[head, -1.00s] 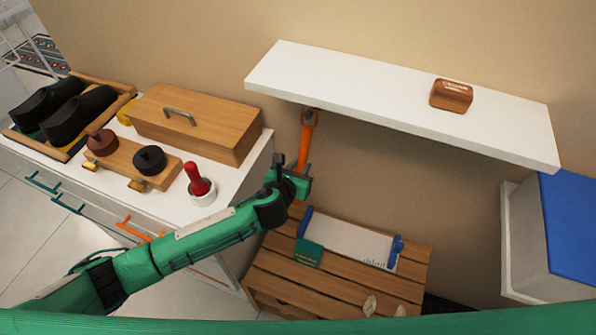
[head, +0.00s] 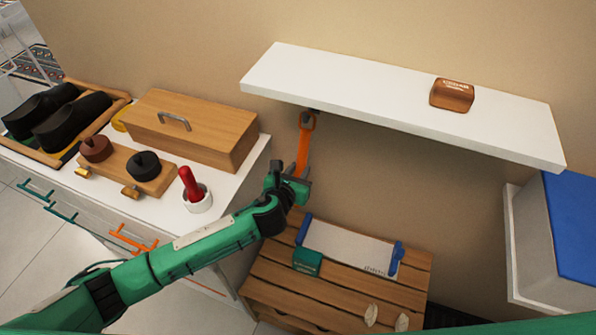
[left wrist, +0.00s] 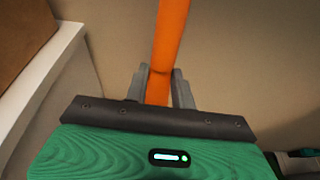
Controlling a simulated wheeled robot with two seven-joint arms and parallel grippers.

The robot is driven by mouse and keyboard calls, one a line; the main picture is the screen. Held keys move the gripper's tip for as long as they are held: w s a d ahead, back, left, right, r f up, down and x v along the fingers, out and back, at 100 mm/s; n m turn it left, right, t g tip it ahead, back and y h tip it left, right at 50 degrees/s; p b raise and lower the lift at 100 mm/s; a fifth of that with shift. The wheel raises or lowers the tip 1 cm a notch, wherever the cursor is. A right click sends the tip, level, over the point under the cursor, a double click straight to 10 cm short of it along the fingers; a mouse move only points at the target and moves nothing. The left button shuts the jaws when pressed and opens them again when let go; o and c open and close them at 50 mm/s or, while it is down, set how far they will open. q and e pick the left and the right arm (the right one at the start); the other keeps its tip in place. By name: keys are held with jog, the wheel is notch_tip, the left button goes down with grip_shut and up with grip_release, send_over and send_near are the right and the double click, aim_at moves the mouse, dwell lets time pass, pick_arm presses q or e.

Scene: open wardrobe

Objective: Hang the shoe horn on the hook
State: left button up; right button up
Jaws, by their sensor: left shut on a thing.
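The orange shoe horn (head: 303,150) is upright below the left part of the white shelf, its top end close to the shelf's underside. A small dark shape, likely the hook (head: 314,111), shows at its top end; I cannot tell whether the hook passes through the hole. My left gripper (head: 299,176) is shut on the lower part of the shoe horn. In the left wrist view the orange shaft (left wrist: 171,40) runs up from between the grey fingers (left wrist: 160,88). My right gripper is not in view.
The white shelf (head: 380,105) carries a brown block (head: 452,95). At left, a white cabinet holds a wooden box (head: 195,128), black shoes (head: 72,120) and a red-handled item (head: 191,183). A slatted bench (head: 275,280) stands below; a blue-topped box (head: 570,220) is at right.

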pick_arm(q)
jog(key=o, duration=1.7)
jog(key=shift+s, duration=0.1)
jog(key=s+a+f, duration=0.1)
jog(key=s, duration=0.2)
jog(key=s+a+f+p, duration=0.1)
jog(key=s, duration=0.2)
jog(key=s+a+f, duration=0.1)
jog(key=s, duration=0.2)
jog(key=shift+a+p, duration=0.4)
dwell(0.4)
jog(key=shift+s, duration=0.15)
dwell(0.3)
